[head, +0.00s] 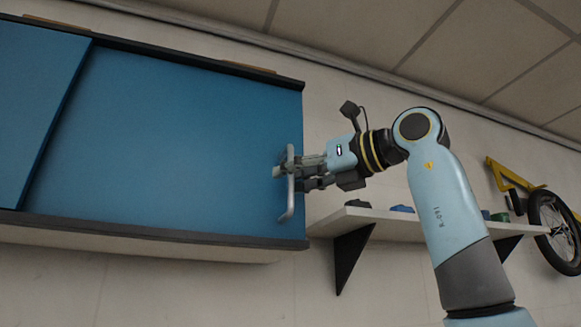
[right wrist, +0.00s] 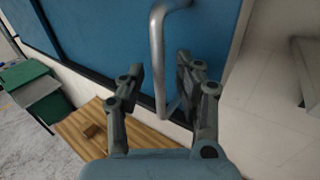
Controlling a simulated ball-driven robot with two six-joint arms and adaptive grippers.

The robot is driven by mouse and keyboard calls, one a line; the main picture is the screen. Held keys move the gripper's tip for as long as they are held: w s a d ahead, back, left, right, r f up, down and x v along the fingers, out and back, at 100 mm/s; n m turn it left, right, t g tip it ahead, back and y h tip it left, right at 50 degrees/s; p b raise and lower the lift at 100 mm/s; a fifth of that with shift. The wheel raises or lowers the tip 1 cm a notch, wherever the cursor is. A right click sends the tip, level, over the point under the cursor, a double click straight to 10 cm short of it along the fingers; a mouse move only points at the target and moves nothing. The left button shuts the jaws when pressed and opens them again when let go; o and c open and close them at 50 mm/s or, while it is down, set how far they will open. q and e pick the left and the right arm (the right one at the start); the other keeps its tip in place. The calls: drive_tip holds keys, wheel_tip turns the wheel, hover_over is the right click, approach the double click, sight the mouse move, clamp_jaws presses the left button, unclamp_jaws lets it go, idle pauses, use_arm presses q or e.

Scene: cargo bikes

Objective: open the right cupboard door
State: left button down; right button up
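The blue right cupboard door (head: 180,140) fills the middle of the wall cupboard in the head view and looks closed. Its grey bar handle (head: 289,205) stands upright near the door's right edge. My right gripper (head: 283,172) reaches in from the right at the handle's middle. In the right wrist view, the handle (right wrist: 157,60) passes between the two fingers of my right gripper (right wrist: 160,80). The fingers are apart, with a visible gap on each side of the bar. My left gripper is not in view.
The blue left door (head: 35,90) lies beside the right one, with a dark slanting line between them. A shelf (head: 385,222) with small items is on the wall right of the cupboard. A green box (right wrist: 40,95) and a wooden surface (right wrist: 85,130) are below.

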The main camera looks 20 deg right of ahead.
drive_tip(key=shift+w+a, duration=0.2)
drive_tip(key=shift+w, duration=0.15)
clamp_jaws()
idle(0.3)
